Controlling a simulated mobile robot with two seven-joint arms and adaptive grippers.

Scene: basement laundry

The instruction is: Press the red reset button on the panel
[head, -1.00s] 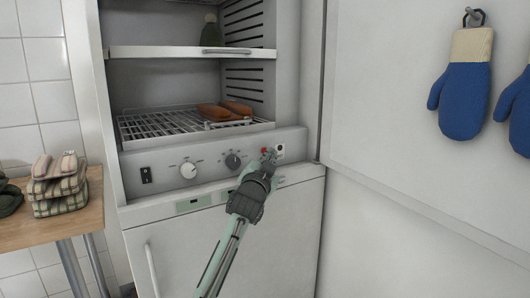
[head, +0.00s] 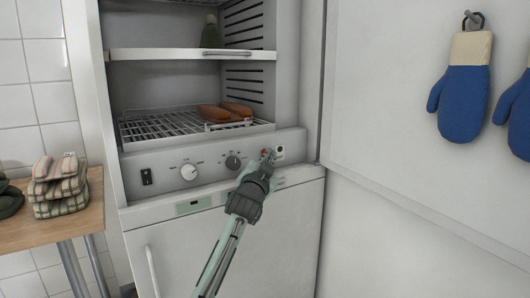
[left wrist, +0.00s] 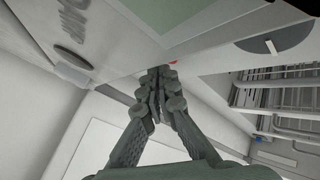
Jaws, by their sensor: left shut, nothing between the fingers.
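The red reset button (head: 263,151) is at the right part of the control panel (head: 215,165) on the white cabinet. In the head view only a small bit of red shows beside my fingertips. My left gripper (head: 268,156) is shut and empty, with its tips right at the button. In the left wrist view, the closed fingers (left wrist: 158,72) point at the panel, and a sliver of the red button (left wrist: 172,62) shows just past the tips. I cannot tell whether they touch it or whether it is pressed in. My right gripper is not in view.
Beside the button on the panel are a dark dial (head: 233,162), a white dial (head: 189,172) and a black switch (head: 146,176). Above is a wire rack (head: 165,124). Blue mitts (head: 463,100) hang on the open door at right. A wooden table (head: 60,228) stands at left.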

